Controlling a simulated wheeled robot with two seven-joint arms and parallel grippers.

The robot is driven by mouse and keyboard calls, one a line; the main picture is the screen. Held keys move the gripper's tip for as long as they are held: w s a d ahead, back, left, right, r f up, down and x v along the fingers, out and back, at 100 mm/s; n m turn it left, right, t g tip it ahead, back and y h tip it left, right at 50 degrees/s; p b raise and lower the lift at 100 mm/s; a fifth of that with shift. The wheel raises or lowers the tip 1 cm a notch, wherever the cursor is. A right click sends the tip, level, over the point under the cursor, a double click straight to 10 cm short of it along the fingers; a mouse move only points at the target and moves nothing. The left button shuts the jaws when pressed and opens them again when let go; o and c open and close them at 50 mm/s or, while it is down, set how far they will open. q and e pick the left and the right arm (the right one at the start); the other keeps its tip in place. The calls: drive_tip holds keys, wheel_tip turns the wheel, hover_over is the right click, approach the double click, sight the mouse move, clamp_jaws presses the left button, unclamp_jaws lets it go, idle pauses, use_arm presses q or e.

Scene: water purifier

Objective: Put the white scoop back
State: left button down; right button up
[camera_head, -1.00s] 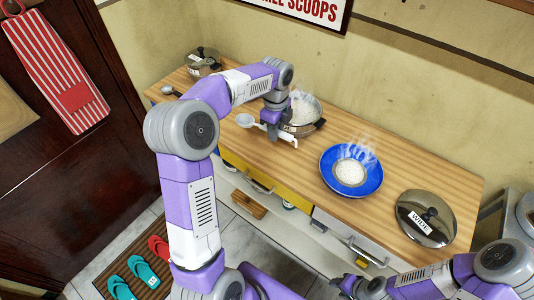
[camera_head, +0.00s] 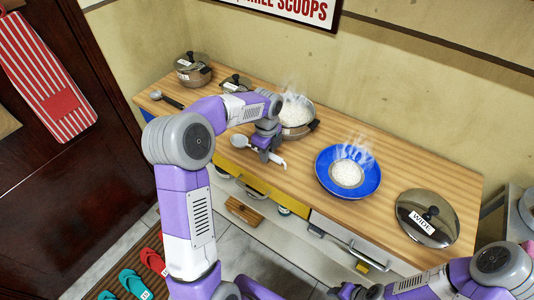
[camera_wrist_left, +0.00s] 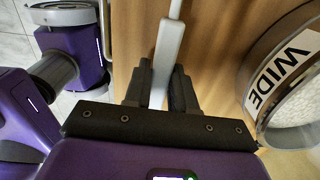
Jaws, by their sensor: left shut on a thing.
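The white scoop (camera_head: 239,141) is held level just above the front edge of the wooden counter, its bowl to the left and its handle end to the right. My left gripper (camera_head: 264,150) is shut on its handle. In the left wrist view, the pale handle (camera_wrist_left: 168,45) runs between the black fingers (camera_wrist_left: 160,88); the bowl is out of that view. The open pot of rice (camera_head: 297,112) steams just behind the gripper, apart from the scoop. My right gripper (camera_head: 346,291) is low at the bottom edge, too small to judge.
A blue plate with rice (camera_head: 327,176) stands to the right, and the WIDE lid (camera_head: 440,204) lies beyond it. A lidded pot (camera_head: 193,72), another lid (camera_head: 235,83) and a dark ladle (camera_head: 167,99) are at the counter's left. Drawers lie below the front edge.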

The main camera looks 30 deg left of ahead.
use_arm(q)
drive_tip(key=c, duration=0.9)
unclamp_jaws()
drive_tip(key=shift+f, duration=0.1)
wheel_tip(320, 180, up, 12)
drive_tip(key=p, duration=0.4)
drive_tip(key=shift+s, duration=0.1)
